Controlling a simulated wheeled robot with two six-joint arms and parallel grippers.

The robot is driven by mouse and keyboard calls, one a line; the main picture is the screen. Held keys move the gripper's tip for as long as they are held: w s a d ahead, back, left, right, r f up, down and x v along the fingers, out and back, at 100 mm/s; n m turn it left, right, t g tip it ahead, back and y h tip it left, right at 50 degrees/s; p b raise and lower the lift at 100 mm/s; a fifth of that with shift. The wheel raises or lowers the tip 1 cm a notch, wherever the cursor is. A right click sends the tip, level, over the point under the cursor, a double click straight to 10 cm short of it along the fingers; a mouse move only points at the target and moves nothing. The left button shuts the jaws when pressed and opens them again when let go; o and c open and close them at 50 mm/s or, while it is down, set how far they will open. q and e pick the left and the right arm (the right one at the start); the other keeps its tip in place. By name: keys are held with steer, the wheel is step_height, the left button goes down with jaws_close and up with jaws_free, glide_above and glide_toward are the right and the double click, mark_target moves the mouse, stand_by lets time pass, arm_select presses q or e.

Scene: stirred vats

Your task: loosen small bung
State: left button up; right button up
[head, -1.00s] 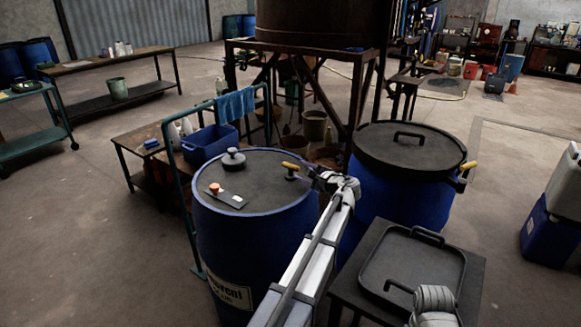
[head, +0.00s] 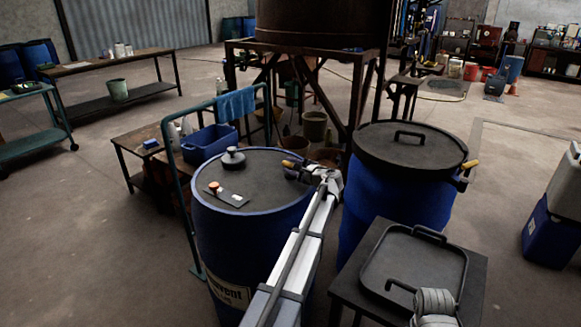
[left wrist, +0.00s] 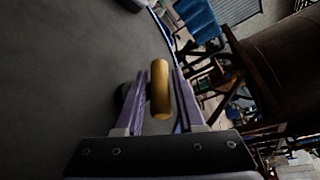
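A blue drum (head: 225,235) with a dark grey top stands in the middle of the head view. A yellow-brown handle (head: 290,164) stands above the drum top near its right rim; whether it belongs to the small bung cannot be told. A larger dark round bung (head: 233,158) sits near the back rim. My left gripper (head: 298,170) is at the handle. In the left wrist view the handle (left wrist: 160,90) lies between the two open fingers (left wrist: 160,92), with thin gaps beside it. What lies under the handle is mostly hidden.
A flat plate with an orange cap (head: 226,194) lies on the drum top. A second blue drum with a black lid (head: 410,150) stands at the right. A black stand with a handled tray (head: 415,265) is in front of it. A green rail (head: 177,200) stands left of the drum.

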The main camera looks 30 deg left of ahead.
arm_select(q)
jaws_close()
steer(key=shift+w, duration=0.1)
stand_by(0.3)
steer(key=shift+w+n+g+y, duration=0.1)
steer(key=shift+n+g+y, duration=0.2)
steer(key=shift+n+g, duration=0.55)
steer(key=n+g, duration=0.2)
steer(key=g, duration=0.1)
steer(key=shift+y, duration=0.3)
steer(key=n+g, duration=0.3)
steer(key=g, duration=0.2)
steer(key=shift+n, duration=0.35)
steer(key=shift+s+n+g+h, duration=0.2)
steer(key=shift+n+g+h, duration=0.35)
steer(key=shift+g, duration=0.3)
steer(key=shift+s+n, duration=0.1)
steer(key=shift+n, duration=0.15)
